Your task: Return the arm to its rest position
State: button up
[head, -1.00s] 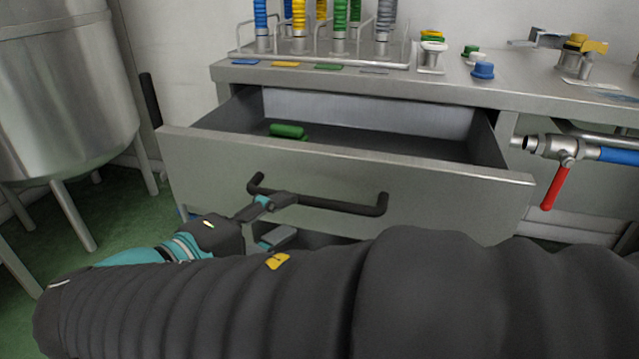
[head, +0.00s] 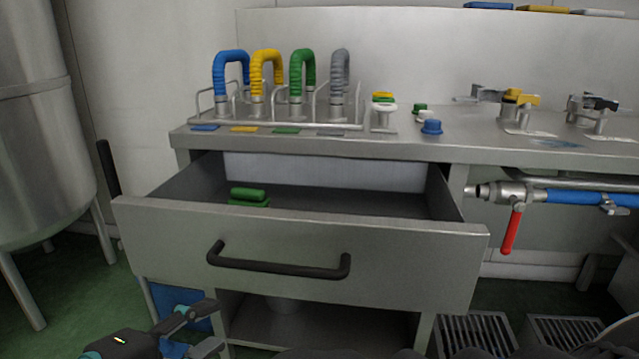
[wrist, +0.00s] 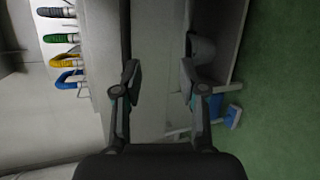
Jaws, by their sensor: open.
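My gripper (head: 198,331) is at the lower left of the head view, below and in front of the drawer. Its two fingers are apart with nothing between them, as the wrist view also shows (wrist: 160,78). The grey metal drawer (head: 390,257) stands pulled out under the bench. Its dark bar handle (head: 280,268) is free, and the gripper is clear of it in the head view. Most of my arm is below the frame; only dark parts show along the bottom edge.
A green object (head: 248,196) lies in the drawer. Coloured hoses stand in a rack (head: 350,126) on the bench (head: 460,147). A steel tank (head: 40,140) is at left. A red-handled valve (head: 512,228) is at right. An open shelf (head: 300,325) lies below the drawer.

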jog(key=d+f+m+g+y+p, duration=0.15)
jog(key=d+f+g+y, duration=0.25)
jog(key=d+f+g, duration=0.7)
jog(key=w+d+r+m+t+p, duration=0.1)
jog(key=d+r+m, duration=0.1)
jog(key=d+m, duration=0.5)
jog(key=w+d+r+m+t+y+p, duration=0.1)
jog(key=d+m, duration=0.6)
jog(key=d, duration=0.7)
jog(key=shift+w+d+r+t+y+p, duration=0.2)
jog(key=shift+r+t+y+p, duration=0.15)
jog(key=shift+r+t, duration=0.55)
